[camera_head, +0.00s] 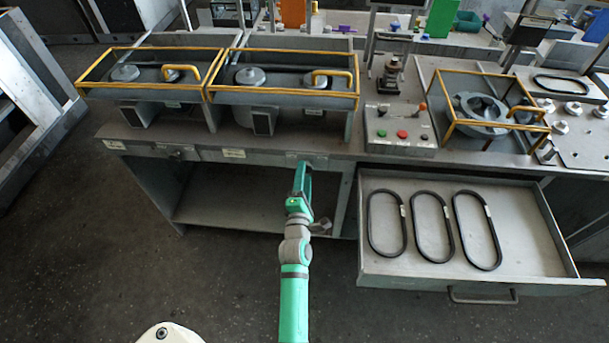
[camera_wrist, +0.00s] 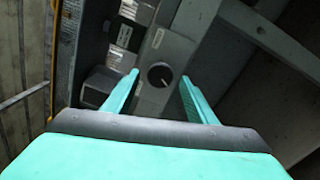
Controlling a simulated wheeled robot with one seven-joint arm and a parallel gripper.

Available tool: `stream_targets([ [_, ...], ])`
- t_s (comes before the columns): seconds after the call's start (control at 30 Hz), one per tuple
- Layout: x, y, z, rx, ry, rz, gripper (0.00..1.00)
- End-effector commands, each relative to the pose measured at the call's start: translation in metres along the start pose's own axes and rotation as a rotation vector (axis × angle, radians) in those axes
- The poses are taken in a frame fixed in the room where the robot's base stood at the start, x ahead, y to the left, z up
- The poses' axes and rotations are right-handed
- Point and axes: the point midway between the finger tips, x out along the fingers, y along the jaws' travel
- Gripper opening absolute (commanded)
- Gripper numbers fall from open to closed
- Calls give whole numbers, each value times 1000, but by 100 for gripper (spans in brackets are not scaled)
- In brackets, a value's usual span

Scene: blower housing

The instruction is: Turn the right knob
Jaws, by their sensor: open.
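The right knob (camera_wrist: 160,75) is a round dark dial with a white mark, set on a grey panel. In the wrist view it lies between and beyond the two green fingertips of my gripper (camera_wrist: 158,80), which are apart with nothing between them. In the head view my gripper (camera_head: 304,165) is raised at the front edge of the bench, just under the housings. The knob is hidden behind my gripper there. I cannot tell whether the fingers touch it.
An open drawer (camera_head: 380,269) with several black belts sticks out to the right of my arm. Yellow-framed covers (camera_head: 285,92) stand on the bench above. A control box (camera_head: 425,146) with buttons is to the right. An open shelf (camera_head: 230,215) lies below the bench.

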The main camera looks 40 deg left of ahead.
Motion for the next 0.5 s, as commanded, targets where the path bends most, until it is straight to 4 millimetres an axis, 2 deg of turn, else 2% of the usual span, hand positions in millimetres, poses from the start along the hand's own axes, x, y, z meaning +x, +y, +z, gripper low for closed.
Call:
stream_targets([
  [0.3,-54,-2,0,0,1,-4,52],
  [0.5,-83,-2,0,0,0,-3,52],
])
